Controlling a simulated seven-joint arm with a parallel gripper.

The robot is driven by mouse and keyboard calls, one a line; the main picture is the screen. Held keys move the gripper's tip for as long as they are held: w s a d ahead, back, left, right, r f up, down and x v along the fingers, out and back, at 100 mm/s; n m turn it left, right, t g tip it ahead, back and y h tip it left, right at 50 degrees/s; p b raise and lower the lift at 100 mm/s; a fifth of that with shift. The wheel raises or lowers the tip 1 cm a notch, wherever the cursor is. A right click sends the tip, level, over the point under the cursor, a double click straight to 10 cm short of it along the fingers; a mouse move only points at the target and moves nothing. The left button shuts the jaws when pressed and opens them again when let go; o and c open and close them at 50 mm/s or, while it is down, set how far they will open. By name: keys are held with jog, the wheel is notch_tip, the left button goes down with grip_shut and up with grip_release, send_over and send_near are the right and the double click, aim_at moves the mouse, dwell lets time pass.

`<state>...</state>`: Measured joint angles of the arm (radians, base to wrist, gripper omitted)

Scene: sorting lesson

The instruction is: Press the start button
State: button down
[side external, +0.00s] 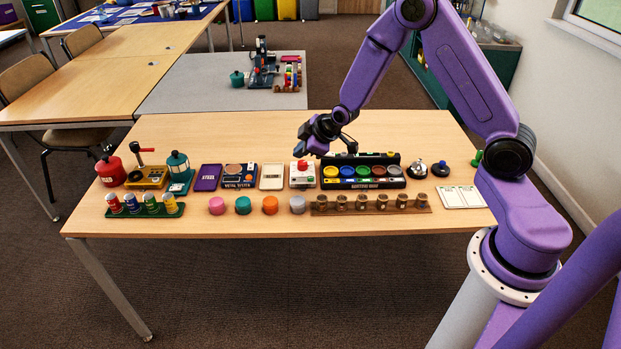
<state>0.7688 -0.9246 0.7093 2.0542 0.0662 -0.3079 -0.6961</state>
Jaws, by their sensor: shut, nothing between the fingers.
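A white box (302,180) with a round red button (302,165) on top stands near the middle of the wooden table; I take this as the start button. My gripper (299,152) is shut and empty. It is just above and slightly behind the red button in the picture. From this one side view I cannot tell whether the fingertips touch the button. The button is not visibly pushed down.
A black sorting rack (363,184) with coloured cups stands right of the box. A white tray (272,177) and a metal tester (239,182) stand left. Coloured pots, including an orange one (270,205), and a wooden rack (371,210) line the front. A bell (441,169) is at right.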

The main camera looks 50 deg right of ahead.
jog(key=t+h, duration=0.1)
send_over(312, 179)
notch_tip(312, 179, down, 4)
jog(key=r, duration=0.1)
jog(key=shift+s+f+m, duration=0.1)
jog(key=shift+f+m, duration=0.1)
jog(key=shift+m, duration=0.1)
jog(key=shift+f, duration=0.1)
jog(key=shift+f, duration=4.3)
jog(key=shift+a+f, duration=0.1)
jog(key=shift+f, duration=0.1)
jog(key=shift+f, duration=0.25)
jog(key=shift+f, duration=0.45)
jog(key=shift+r, duration=0.85)
